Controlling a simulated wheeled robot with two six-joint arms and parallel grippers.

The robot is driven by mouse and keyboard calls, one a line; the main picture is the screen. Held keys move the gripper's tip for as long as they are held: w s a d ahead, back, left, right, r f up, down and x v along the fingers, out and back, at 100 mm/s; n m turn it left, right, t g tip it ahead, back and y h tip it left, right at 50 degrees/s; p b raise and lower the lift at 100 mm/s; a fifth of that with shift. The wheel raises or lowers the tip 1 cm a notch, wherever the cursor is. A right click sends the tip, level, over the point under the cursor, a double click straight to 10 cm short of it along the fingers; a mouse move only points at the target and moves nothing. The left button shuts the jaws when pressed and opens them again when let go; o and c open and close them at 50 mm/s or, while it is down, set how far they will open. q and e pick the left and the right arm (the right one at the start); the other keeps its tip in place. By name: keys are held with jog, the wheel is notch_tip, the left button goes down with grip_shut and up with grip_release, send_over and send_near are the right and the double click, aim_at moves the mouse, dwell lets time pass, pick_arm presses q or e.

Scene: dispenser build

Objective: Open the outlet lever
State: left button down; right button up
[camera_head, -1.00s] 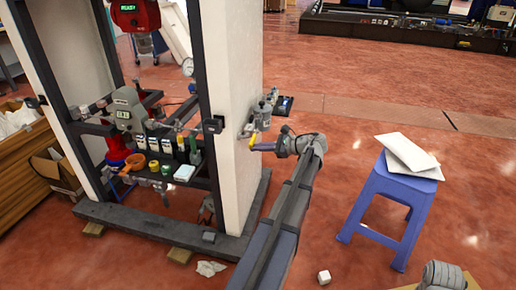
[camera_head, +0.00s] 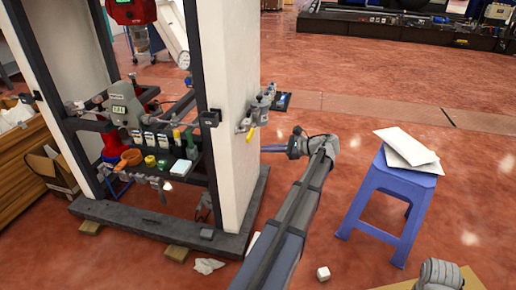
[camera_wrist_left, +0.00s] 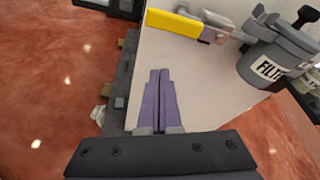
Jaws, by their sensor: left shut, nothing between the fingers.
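The outlet lever has a yellow handle (camera_head: 250,135) on a small metal valve at the side of the white column (camera_head: 232,75). In the head view the handle slants downward. In the left wrist view the yellow handle (camera_wrist_left: 172,23) lies near the top, beyond my fingertips, joined to a metal fitting at its right. My left gripper (camera_head: 266,148) is shut and empty, just right of the column and apart from the handle. Its purple fingers (camera_wrist_left: 159,72) are pressed together in the wrist view, in front of the white panel. My right gripper is not in view.
A grey filter canister (camera_wrist_left: 264,68) sits right of the lever. A blue stool (camera_head: 392,190) with white boards stands at the right. The dispenser frame's dark base (camera_head: 150,222) runs along the floor. A small white cube (camera_head: 323,273) lies on the open red floor.

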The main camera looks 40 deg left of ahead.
pick_arm(q)
jog(key=v, duration=0.2)
jog(key=p+v, duration=0.1)
jog(key=v, duration=0.2)
jog(key=shift+w+a, duration=0.2)
jog(key=shift+w, duration=0.05)
jog(key=s+d+f+n+t+h, duration=0.1)
jog(key=d+f+t+h, duration=0.15)
jog(key=d, duration=0.55)
jog(key=s+d+f+t+h+p, duration=0.1)
jog(key=s+d+f, duration=0.15)
jog(key=d, duration=0.45)
jog(key=s+d+f+n+t+h, duration=0.15)
jog(key=d+f, duration=0.25)
jog(key=d, duration=0.4)
jog(key=s+d+f+n+h, duration=0.1)
jog(key=s+d+f+h, duration=0.15)
jog(key=s+d, duration=0.6)
jog(key=s+d+f+n+h, duration=0.1)
jog(key=s+d+f+h, duration=0.2)
jog(key=d, duration=1.1)
notch_tip(320, 180, up, 39)
jog(key=h+p, duration=0.1)
jog(key=p, duration=3.7)
jog(key=shift+s+d+t+p, duration=0.2)
jog(key=shift+d+t+p, duration=0.1)
jog(key=shift+d+p, duration=0.1)
jog(key=shift+n+h, duration=0.25)
